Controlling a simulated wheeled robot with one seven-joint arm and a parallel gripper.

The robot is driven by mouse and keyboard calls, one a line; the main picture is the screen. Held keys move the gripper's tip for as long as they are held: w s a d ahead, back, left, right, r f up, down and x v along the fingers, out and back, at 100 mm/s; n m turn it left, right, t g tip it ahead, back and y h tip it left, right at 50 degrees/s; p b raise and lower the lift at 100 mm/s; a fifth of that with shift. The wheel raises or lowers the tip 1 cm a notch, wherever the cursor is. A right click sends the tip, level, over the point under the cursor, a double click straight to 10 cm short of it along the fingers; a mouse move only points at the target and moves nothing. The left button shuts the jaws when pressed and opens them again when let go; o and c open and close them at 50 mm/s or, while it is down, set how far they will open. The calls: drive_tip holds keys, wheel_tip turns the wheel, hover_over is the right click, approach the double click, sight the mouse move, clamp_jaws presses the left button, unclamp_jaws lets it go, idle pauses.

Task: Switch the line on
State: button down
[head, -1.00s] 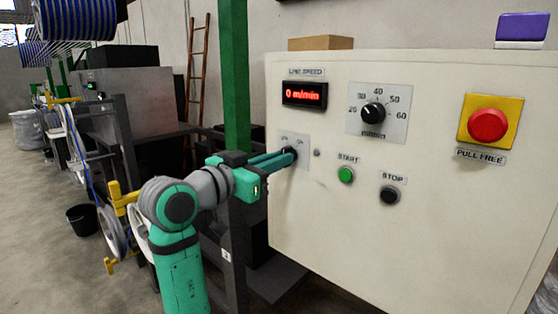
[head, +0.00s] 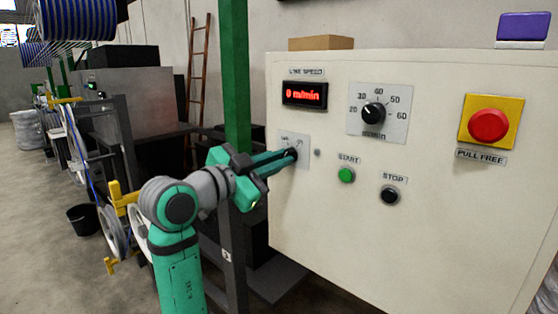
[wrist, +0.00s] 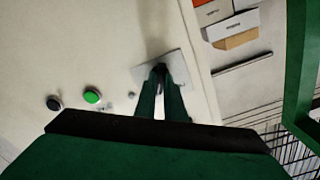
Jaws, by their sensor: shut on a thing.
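The cream control panel (head: 400,220) fills the right of the head view. My gripper (head: 291,154) is shut on a small black rotary switch (wrist: 160,68) on a pale plate (head: 286,136) at the panel's left edge. The fingers hide most of the switch, so its exact setting cannot be read. The red display (head: 304,94) reads 0 m/min. The green START button (head: 346,175) and black STOP button (head: 389,195) are right of the switch. The red emergency knob (head: 488,125) sits on a yellow plate at the far right. The black speed dial (head: 373,113) is at upper middle.
A green post (head: 235,80) stands just behind my arm, left of the panel. A cardboard box (head: 321,43) and a purple-topped object (head: 523,27) are on top of the panel. A black bucket (head: 83,219) stands on the floor at left.

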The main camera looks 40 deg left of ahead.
drive_tip(key=c, duration=1.8)
unclamp_jaws()
drive_tip(key=shift+c, duration=0.2)
drive_tip(key=shift+s, duration=0.1)
drive_tip(key=s, duration=1)
drive_tip(key=shift+s+a, duration=0.3)
drive_tip(key=shift+a, duration=0.1)
drive_tip(key=shift+s+a, duration=0.15)
